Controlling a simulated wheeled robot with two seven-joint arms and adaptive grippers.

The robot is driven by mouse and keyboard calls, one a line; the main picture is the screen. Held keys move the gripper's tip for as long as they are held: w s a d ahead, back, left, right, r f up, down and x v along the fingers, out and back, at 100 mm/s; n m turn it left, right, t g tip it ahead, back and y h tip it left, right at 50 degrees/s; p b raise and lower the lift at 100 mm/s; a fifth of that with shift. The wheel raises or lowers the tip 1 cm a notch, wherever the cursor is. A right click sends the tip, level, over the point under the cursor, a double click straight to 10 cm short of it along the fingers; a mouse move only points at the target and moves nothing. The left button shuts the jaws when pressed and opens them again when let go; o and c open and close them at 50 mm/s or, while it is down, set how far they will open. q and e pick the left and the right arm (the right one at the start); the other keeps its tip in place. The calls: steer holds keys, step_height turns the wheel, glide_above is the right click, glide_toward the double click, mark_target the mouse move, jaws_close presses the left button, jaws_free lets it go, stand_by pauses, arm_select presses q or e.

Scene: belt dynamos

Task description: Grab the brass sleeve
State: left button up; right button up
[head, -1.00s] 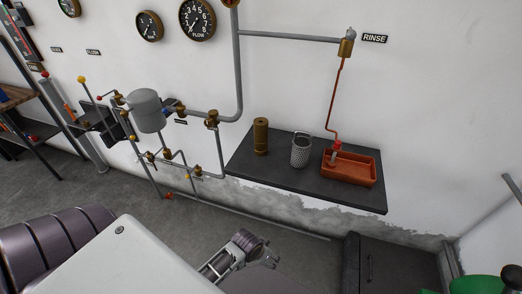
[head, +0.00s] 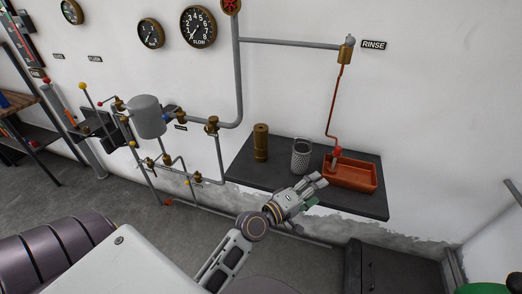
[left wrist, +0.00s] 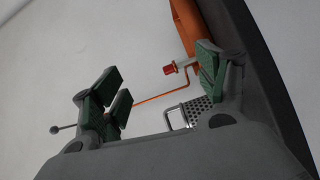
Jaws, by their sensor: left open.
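The brass sleeve (head: 261,142) stands upright near the left end of the dark wall shelf (head: 243,167). It does not show in the left wrist view. My left gripper (head: 319,181) is in front of the shelf's front edge, to the right of the sleeve and apart from it. In the left wrist view, my left gripper (left wrist: 160,78) is open with nothing between its green-padded fingers.
A perforated metal cup (head: 301,155) stands right of the sleeve and also shows in the left wrist view (left wrist: 197,109). An orange tray (head: 352,184) with a hose sits at the shelf's right. Pipes and valves (head: 212,125) are on the wall to the left.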

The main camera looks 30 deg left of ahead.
arm_select(q)
steer(key=w+a+r+n+t+y, duration=0.25)
steer(key=a+n+y, duration=0.25)
steer(key=n, duration=0.3)
steer(key=w+a+r+n+t+y, duration=0.1)
steer(key=a+r+n+t+y, duration=0.3)
steer(key=n, duration=0.4)
steer(key=n+g+y, duration=0.8)
steer(key=n+y, duration=0.1)
steer(key=n, duration=0.6)
glide_toward(261, 144)
steer(key=shift+s+d, duration=0.3)
steer(key=shift+s, duration=0.15)
steer(key=shift+p+x, duration=0.35)
steer(key=shift+x, duration=3.85)
steer(key=shift+w, duration=0.1)
